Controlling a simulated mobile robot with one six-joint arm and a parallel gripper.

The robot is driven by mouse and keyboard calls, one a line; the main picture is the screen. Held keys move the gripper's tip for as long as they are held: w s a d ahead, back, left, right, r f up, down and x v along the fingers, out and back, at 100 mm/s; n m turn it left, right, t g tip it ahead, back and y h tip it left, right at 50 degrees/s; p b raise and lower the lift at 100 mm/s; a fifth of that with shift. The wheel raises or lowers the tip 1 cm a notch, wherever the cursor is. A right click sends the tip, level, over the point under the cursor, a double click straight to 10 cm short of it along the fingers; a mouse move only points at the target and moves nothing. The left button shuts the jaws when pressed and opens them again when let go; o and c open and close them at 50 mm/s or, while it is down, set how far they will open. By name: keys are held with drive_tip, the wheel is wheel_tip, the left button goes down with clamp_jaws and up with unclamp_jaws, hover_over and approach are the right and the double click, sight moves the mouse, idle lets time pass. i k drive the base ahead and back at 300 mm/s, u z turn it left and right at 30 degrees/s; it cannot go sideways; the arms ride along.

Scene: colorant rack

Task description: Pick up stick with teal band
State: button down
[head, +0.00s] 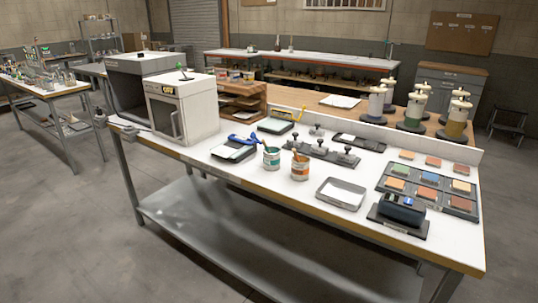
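A small white can with a teal band (271,158) stands on the white-topped workbench (240,178), near its middle. A thin stick (266,146) leans up out of this can; it is too small to tell whether the stick itself bears a teal band. Just right of it stands a similar can with an orange band (300,170), with another stick (305,149) leaning out of it. The lower parts of both sticks are hidden in the cans. My gripper is not in view.
A blue-handled tool lies on a tray (233,152) left of the cans. A dark stand with knobs (320,152) is behind them, and a shallow tray (341,194) is to the right. A white oven (183,110) stands farther left. Floor in front is clear.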

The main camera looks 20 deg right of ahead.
sight(263, 142)
drive_tip(key=k, duration=1.2)
drive_tip(key=u, duration=0.35)
drive_tip(key=i, duration=1.85)
drive_tip(key=z, duration=0.95)
drive_tip(key=i, duration=0.5)
drive_tip(key=z, duration=0.3)
